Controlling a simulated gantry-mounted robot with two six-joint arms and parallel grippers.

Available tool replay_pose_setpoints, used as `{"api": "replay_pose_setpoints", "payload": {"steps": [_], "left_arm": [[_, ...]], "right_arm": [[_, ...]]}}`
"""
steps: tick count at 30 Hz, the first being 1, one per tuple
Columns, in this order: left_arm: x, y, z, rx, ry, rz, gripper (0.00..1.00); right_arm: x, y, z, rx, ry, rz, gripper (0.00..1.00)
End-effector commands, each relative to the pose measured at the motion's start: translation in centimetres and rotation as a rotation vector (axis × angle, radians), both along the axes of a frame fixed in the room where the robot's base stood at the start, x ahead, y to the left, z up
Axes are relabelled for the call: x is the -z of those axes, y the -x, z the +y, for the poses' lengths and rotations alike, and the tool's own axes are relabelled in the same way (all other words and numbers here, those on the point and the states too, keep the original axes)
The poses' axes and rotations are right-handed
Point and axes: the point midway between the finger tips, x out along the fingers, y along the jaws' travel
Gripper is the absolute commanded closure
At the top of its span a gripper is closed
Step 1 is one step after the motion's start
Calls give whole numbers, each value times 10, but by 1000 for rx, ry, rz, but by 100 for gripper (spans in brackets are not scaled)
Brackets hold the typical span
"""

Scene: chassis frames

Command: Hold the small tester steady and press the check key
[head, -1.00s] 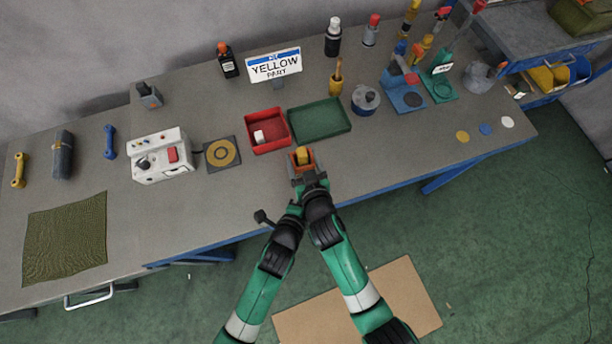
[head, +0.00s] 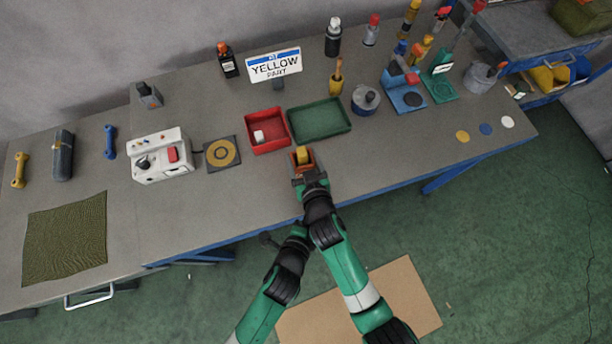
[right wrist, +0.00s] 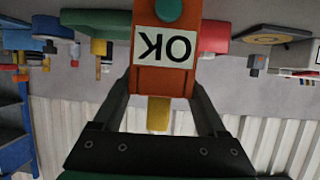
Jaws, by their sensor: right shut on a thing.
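My right gripper (head: 306,177) is shut on a small orange tester (head: 301,164) with a yellow part (head: 302,153) at its top, held near the front edge of the table. In the right wrist view the tester (right wrist: 150,78) sits between both fingers, with an upside-down OK label (right wrist: 164,46) and a round green piece (right wrist: 169,9) at the top edge. The yellow part (right wrist: 158,113) shows there too. My left arm comes in low beside the right forearm. Its gripper (head: 268,240) is dark and partly hidden, apart from the tester; its fingers cannot be made out.
A red tray (head: 266,146) with a white piece and a green tray (head: 340,117) lie just behind the tester. A white box (head: 150,174) with a red key stands left. A sign reading YELLOW (head: 273,66) stands behind. The front middle table is mostly clear.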

Motion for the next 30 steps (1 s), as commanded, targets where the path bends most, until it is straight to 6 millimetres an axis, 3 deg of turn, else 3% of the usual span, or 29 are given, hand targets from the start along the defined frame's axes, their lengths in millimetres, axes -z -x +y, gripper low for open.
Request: {"api": "replay_pose_setpoints", "payload": {"steps": [14, 15, 18, 19, 30], "left_arm": [[0, 0, 0, 0, 0, 0, 100], [0, 0, 0, 0, 0, 0, 100], [0, 0, 0, 0, 0, 0, 100], [0, 0, 0, 0, 0, 0, 100], [0, 0, 0, 0, 0, 0, 100]], "right_arm": [[2, 1, -1, 2, 2, 5, 94], [2, 1, -1, 2, 2, 5, 22], [2, 0, -1, 1, 1, 4, 4], [1, 0, -1, 1, 1, 3, 0], [-2, 7, -2, 0, 0, 0, 0]]}}
